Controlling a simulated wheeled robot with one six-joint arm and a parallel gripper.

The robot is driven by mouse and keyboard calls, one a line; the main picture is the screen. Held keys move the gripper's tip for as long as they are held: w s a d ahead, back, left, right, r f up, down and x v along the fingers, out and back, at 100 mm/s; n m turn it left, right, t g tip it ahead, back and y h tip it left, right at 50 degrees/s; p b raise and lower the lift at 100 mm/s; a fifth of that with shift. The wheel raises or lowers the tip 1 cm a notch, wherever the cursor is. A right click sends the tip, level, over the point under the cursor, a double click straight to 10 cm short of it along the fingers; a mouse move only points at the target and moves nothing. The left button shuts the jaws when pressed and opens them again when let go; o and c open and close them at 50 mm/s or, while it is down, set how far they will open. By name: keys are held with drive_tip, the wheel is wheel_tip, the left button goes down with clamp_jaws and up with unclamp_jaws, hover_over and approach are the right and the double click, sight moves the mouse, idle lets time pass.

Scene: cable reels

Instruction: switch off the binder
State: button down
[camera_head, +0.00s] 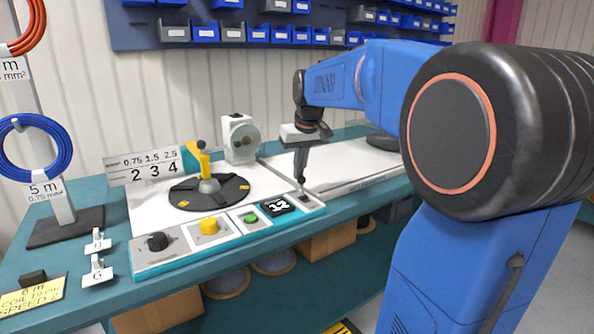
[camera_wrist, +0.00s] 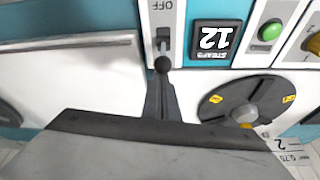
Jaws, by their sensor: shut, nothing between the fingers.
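The binder is a white-topped bench machine with a slanted control strip (camera_head: 178,252) along its front. At the right end of the strip is a small dark switch (camera_head: 306,195). In the wrist view the switch (camera_wrist: 163,42) sits in a slot on a white plate beside an "OFF" label. My gripper (camera_head: 301,184) points down just over the switch, shut and empty. In the wrist view its closed dark tip (camera_wrist: 163,66) is right at the near end of the switch, partly hiding it. I cannot tell whether they touch, nor which way the switch is set.
Beside the switch are a display reading 12 (camera_head: 278,206), a green button (camera_head: 250,218), a yellow knob (camera_head: 209,226) and a black knob (camera_head: 157,241). A dark round plate (camera_head: 230,190) with a yellow arm (camera_head: 202,157) stands behind. Blue cable coil (camera_head: 36,148) hangs left.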

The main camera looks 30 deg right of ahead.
drive_tip(key=s+t, duration=0.2)
drive_tip(key=t, duration=0.1)
drive_tip(key=shift+s+r, duration=0.2)
drive_tip(key=shift+s, duration=0.15)
drive_tip(key=shift+w, duration=0.1)
drive_tip(key=shift+r, duration=0.15)
drive_tip(key=shift+r, duration=0.7)
drive_tip(key=shift+w+d+r, duration=0.1)
drive_tip(key=shift+w+r, duration=0.2)
drive_tip(key=shift+w, duration=0.15)
drive_tip(key=v, duration=0.9)
drive_tip(key=shift+s+d, duration=0.3)
drive_tip(key=shift+s, duration=0.2)
